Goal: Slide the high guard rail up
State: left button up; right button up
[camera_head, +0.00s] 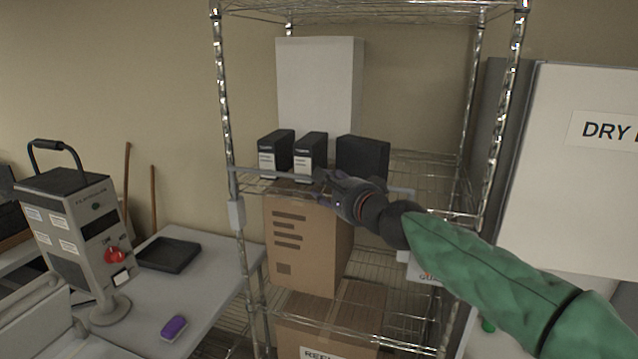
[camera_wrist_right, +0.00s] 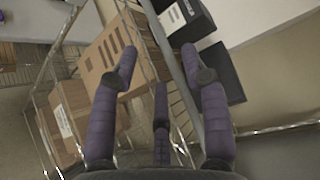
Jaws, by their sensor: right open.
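The guard rail (camera_head: 255,172) is a thin grey bar across the front of the wire rack, level with the shelf of black binders. In the right wrist view the rail (camera_wrist_right: 166,45) runs diagonally between my finger tips. My right gripper (camera_head: 328,180) reaches in from the right, in its green sleeve, and is at the middle of the rail, hiding part of it. Its purple fingers (camera_wrist_right: 158,62) are open, one on each side of the rail; I cannot tell whether they touch it. My left gripper is not in view.
Black binders (camera_head: 310,155) stand behind the rail. A cardboard box (camera_head: 300,245) sits below, with another box (camera_head: 330,320) lower down. A white bracket (camera_head: 236,214) is on the rack's left post. A table (camera_head: 140,320) stands left; a large white cabinet (camera_head: 570,200) stands right.

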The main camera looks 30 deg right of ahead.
jog(key=shift+s+a+r, duration=0.1)
jog(key=shift+s+r, duration=0.05)
jog(key=shift+s, duration=1.1)
